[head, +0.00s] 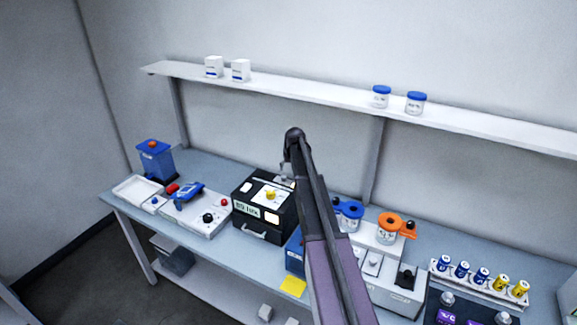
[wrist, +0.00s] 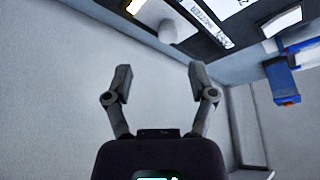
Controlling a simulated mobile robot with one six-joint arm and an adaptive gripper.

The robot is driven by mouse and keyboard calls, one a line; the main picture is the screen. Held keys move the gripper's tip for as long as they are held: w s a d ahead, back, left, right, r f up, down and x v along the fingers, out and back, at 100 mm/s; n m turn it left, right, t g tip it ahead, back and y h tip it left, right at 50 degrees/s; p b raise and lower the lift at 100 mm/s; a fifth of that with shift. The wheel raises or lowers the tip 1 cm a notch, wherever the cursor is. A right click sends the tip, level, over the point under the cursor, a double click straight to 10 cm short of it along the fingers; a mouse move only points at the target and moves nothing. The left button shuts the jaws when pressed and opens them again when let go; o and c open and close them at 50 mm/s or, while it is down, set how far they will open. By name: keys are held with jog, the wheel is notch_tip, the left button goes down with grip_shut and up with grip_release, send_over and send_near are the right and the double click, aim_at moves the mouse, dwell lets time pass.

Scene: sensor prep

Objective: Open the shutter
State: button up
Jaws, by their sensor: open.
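A black box (head: 251,217) with a green display and a front handle (head: 254,235) stands on the bench. My gripper (head: 287,174) is at the box's back right, partly hidden by my arm. In the wrist view my gripper (wrist: 160,85) has its two fingers spread, with nothing between them. A dark panel (wrist: 205,40) with white labels and a pale rounded part (wrist: 168,30) lies beyond the fingertips, apart from them.
Left of the box are a white unit with a black knob (head: 208,218), a blue device (head: 185,194) and a blue container (head: 155,162). Right of it are blue-rimmed (head: 349,212) and orange-rimmed (head: 389,225) jars and a vial rack (head: 480,283). A shelf (head: 320,102) runs above the bench.

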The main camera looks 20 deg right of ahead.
jog(key=shift+p+v, duration=2.25)
jog(key=shift+v, duration=0.5)
jog(key=s+a+f+g+b, duration=0.2)
jog(key=s+a+f+b, duration=1.2)
jog(key=s+a, duration=0.3)
jog(key=shift+s+a+f+n+g+y+b, duration=0.15)
jog(key=shift+s+f+n+g+y+b, duration=0.25)
jog(key=shift+f, duration=0.5)
jog(key=s+a+f+g+b, duration=0.1)
jog(key=s+a, duration=0.3)
jog(key=s, duration=0.5)
jog(key=s+a+f+b, duration=0.1)
jog(key=s+a, duration=0.4)
jog(key=s, duration=0.4)
jog(key=shift+f+n+g, duration=0.2)
jog(key=shift+n+g, duration=0.1)
jog(key=shift+g, duration=0.1)
jog(key=shift+s+a, duration=0.1)
